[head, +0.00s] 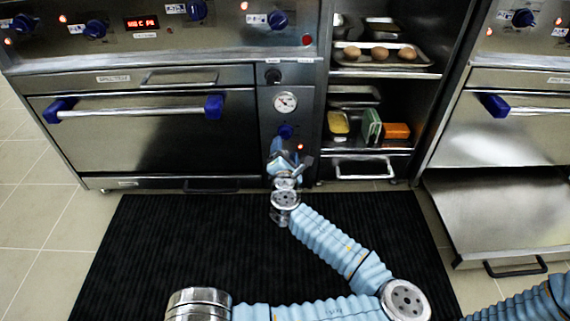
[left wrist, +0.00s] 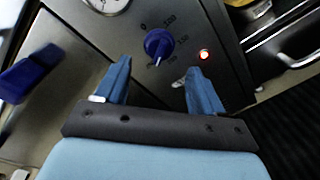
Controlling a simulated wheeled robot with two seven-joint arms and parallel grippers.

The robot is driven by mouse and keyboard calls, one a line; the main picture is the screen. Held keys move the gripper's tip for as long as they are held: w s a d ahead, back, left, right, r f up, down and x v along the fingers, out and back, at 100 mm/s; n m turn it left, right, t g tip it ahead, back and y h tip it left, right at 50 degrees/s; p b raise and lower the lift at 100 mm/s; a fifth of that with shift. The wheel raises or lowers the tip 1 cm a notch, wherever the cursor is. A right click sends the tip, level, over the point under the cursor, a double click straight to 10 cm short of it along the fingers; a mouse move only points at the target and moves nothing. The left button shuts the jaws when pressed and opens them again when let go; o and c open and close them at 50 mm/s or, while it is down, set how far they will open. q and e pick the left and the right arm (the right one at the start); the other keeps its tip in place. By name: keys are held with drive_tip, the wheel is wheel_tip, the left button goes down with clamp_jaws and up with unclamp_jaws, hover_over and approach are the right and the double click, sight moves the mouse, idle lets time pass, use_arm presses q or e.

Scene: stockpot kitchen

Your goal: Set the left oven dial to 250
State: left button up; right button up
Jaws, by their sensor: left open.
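The left oven dial (head: 286,131) is a blue knob on the narrow steel panel right of the left oven door, below a round white gauge. In the left wrist view the dial (left wrist: 158,44) has printed numbers around it, including 0 and 100. A pale pointer mark shows at its lower edge, but I cannot read its exact setting. My left gripper (left wrist: 157,76) is open and empty, its blue fingers either side of the dial in the picture and apparently short of it. In the head view the left gripper (head: 289,160) is just below the dial. My right gripper is out of view.
A lit indicator (left wrist: 204,54) sits right of the dial. The gauge (head: 285,102) is above it. The oven door handle (head: 135,111) with blue ends is to the left. Open shelves with trays (head: 385,65) stand right. A black mat (head: 180,240) covers the floor.

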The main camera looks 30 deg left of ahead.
use_arm(q)
drive_tip(key=v, duration=0.7)
